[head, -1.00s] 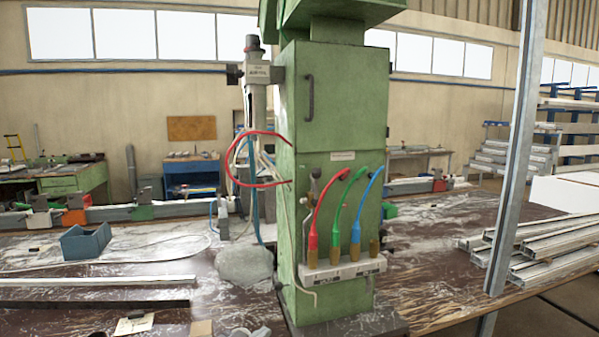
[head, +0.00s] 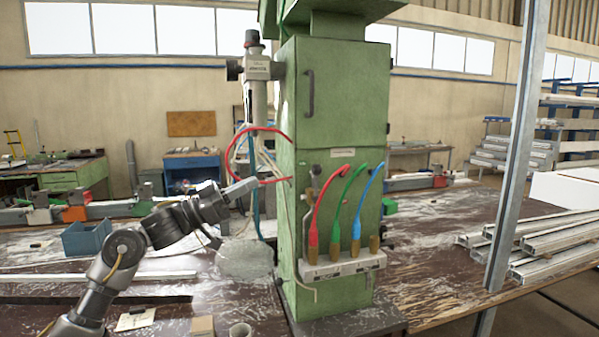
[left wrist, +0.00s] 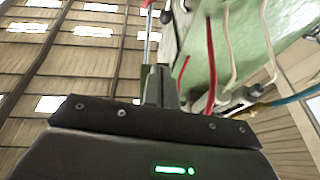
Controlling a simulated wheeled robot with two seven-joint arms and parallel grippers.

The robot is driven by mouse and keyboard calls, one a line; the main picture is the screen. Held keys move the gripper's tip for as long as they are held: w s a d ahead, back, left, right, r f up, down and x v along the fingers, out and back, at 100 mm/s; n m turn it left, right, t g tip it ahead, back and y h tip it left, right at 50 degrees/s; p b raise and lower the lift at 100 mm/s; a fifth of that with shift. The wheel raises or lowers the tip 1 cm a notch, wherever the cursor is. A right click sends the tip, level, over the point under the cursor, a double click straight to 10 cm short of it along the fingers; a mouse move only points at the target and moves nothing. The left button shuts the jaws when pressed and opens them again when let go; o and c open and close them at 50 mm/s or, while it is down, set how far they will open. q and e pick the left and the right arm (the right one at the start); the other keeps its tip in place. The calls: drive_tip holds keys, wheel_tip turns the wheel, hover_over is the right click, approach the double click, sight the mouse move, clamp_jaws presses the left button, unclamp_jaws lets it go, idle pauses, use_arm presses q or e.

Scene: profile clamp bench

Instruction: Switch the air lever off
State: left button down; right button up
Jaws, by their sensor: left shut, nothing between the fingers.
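The green machine cabinet (head: 335,120) stands upright on the bench. On its front, a white manifold block (head: 343,267) carries red, green and blue hoses in brass fittings. A small grey and brass lever-like fitting (head: 308,210) sits left of the red hose; I cannot tell for sure that it is the air lever or how it is set. My left gripper (head: 250,186) is shut and empty, left of the cabinet, near the red loop hose. In the left wrist view its closed fingers (left wrist: 160,84) point up beside the green cabinet side (left wrist: 235,45). My right gripper is not in view.
A red loop hose (head: 233,150) and pale cables hang beside the cabinet, close to my left gripper. A grey lump (head: 246,260) lies below it. A blue bin (head: 87,240) stands at the left. Metal profiles (head: 550,238) lie at the right, behind a steel post (head: 516,150).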

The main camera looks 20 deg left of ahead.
sight(317, 184)
use_arm(q)
drive_tip(key=p+x, duration=0.2)
drive_tip(key=x, duration=0.2)
drive_tip(key=f+p+x, duration=0.1)
drive_tip(key=p+x, duration=0.1)
drive_tip(key=x, duration=0.2)
drive_tip(key=p+x, duration=0.2)
drive_tip(key=x, duration=0.2)
drive_tip(key=shift+w+d+f, duration=0.3)
drive_tip(key=shift+w, duration=0.05)
drive_tip(key=shift+w+d+f, duration=0.3)
drive_tip(key=shift+d+f, duration=0.05)
drive_tip(key=shift+r+p, duration=0.1)
drive_tip(key=shift+p, duration=0.2)
